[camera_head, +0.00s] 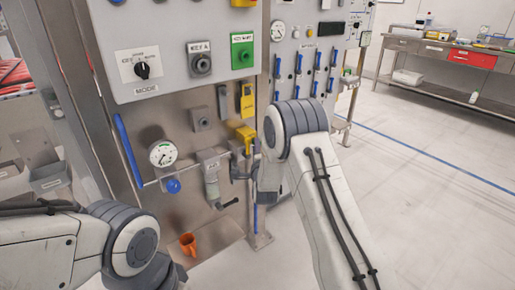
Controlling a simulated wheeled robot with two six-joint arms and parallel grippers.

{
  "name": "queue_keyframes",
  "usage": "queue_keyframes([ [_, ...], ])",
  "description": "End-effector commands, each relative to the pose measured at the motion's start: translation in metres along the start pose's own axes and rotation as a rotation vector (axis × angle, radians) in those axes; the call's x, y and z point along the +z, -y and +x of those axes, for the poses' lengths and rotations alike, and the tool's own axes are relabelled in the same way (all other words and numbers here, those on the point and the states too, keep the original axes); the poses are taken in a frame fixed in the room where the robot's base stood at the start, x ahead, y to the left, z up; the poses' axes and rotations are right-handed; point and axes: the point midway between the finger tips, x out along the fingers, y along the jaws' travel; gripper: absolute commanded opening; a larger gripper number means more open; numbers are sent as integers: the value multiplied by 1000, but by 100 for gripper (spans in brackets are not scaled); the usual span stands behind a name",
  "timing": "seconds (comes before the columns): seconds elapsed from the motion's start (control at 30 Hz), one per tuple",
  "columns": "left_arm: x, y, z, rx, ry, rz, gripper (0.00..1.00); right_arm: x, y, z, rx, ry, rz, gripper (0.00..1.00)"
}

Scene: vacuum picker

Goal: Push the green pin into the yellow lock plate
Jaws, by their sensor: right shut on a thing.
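My right gripper (240,172) is small and dark in front of the steel lower panel, left of my white right forearm. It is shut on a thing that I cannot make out. Just above it, a yellow block (245,134) sticks out of the panel. A yellow hanging plate (247,101) is higher up; I cannot tell which of the two is the lock plate. I cannot make out a green pin. My left forearm comes in at bottom left, and its gripper is out of view.
A green square plate (243,54) and a mode switch (142,71) are on the upper panel. A gauge (163,153), a blue knob (173,186) and a grey handled valve (212,178) are left of the right gripper. The floor at right is clear.

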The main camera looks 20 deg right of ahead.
Motion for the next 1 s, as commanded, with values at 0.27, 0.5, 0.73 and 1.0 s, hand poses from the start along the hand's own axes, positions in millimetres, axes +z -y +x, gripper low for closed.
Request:
queue_keyframes([
  [0.27, 0, 0, 2, 0, 0, 0, 100, 2, 0, 4, -1, 0, 0, 0],
  [0.5, 0, 0, 4, 0, 0, 0, 100, 4, 0, 7, -2, 0, 0, 0],
  [0.73, 0, 0, 4, 0, 0, 0, 100, 4, 0, 7, -1, 0, 0, 60],
  [1.0, 0, 0, 5, 0, 0, 0, 100, 4, 0, 4, 0, 0, 0, 60],
])
